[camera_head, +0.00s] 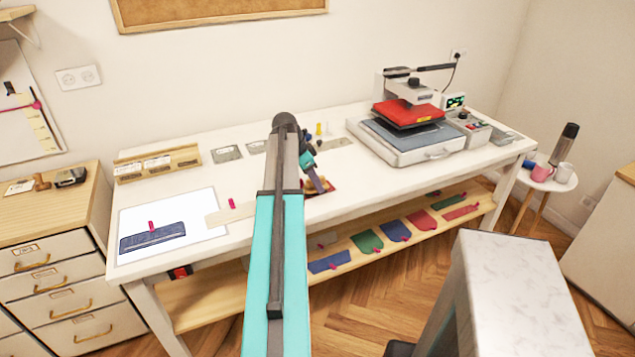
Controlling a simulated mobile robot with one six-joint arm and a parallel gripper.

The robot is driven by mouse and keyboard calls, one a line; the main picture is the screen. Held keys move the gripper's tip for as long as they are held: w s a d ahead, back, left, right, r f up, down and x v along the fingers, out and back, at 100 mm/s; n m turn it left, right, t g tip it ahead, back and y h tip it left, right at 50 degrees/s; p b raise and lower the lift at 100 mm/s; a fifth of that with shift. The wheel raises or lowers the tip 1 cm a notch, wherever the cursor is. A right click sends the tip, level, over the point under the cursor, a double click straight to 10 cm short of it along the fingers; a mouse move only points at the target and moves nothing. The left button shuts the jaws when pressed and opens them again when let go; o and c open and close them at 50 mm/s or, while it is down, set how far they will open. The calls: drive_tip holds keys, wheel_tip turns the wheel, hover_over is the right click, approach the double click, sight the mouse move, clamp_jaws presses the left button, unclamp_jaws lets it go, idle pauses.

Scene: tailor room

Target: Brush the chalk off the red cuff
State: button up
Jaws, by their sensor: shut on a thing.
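My gripper (317,182) is low over the middle of the worktable's front part. It is shut on a small brown thing that looks like a brush (313,185), mostly hidden by the gripper and my arm. A red piece of cloth (330,188), which looks like the red cuff, lies on the table right under it, and only part of its edge shows. I cannot tell whether the brush touches the cloth, and no chalk can be made out at this size.
A navy piece (152,237) with a pink clip lies on a white mat (205,205) at left. A beige strip (218,217) is beside it. A heat press (405,140) stands at right. Coloured pieces, including red ones (421,219), lie on the lower shelf (340,272).

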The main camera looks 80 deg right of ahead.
sight(307, 184)
drive_tip(key=shift+w+a, duration=0.1)
drive_tip(key=shift+w, duration=0.05)
drive_tip(key=shift+w+a, duration=0.45)
drive_tip(key=shift+w, duration=0.1)
idle(0.5)
drive_tip(key=shift+w+a, duration=0.5)
drive_tip(key=shift+w, duration=0.05)
drive_tip(key=shift+w+a, duration=0.5)
idle(0.4)
drive_tip(key=shift+w+a, duration=0.55)
drive_tip(key=shift+w, duration=0.1)
